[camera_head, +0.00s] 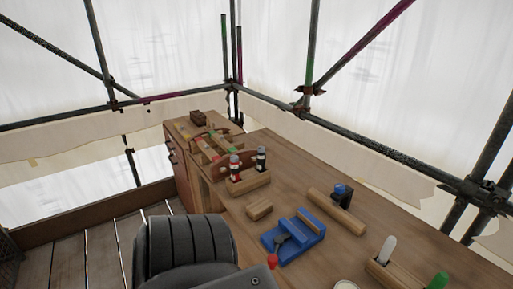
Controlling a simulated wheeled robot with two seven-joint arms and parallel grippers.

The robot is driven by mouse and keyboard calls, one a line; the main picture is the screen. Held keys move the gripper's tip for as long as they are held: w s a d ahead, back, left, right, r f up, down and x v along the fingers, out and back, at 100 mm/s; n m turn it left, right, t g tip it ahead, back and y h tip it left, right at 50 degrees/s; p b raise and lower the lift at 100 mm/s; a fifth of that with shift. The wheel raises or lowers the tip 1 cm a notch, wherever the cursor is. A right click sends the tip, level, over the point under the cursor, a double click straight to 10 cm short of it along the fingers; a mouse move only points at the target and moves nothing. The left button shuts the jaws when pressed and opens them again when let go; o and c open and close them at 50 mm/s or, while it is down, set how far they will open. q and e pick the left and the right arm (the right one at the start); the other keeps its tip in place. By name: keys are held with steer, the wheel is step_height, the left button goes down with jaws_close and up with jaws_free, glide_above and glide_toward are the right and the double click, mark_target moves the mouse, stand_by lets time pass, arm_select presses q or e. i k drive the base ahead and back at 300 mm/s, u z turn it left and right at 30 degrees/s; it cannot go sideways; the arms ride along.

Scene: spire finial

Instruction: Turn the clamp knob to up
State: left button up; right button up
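A blue fixture (305,230) sits on the wooden workbench, right of my dark ribbed body part. A dark grey piece (281,240) lies on its near left part; I cannot tell whether this is the clamp knob or how it is turned. A small red ball (272,260) shows at the fixture's near corner, above a dark flat plate. Neither gripper can be made out.
Bare bench shows right of the bar.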

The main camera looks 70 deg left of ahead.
mark_target(339, 190)
steer(key=u, duration=1.95)
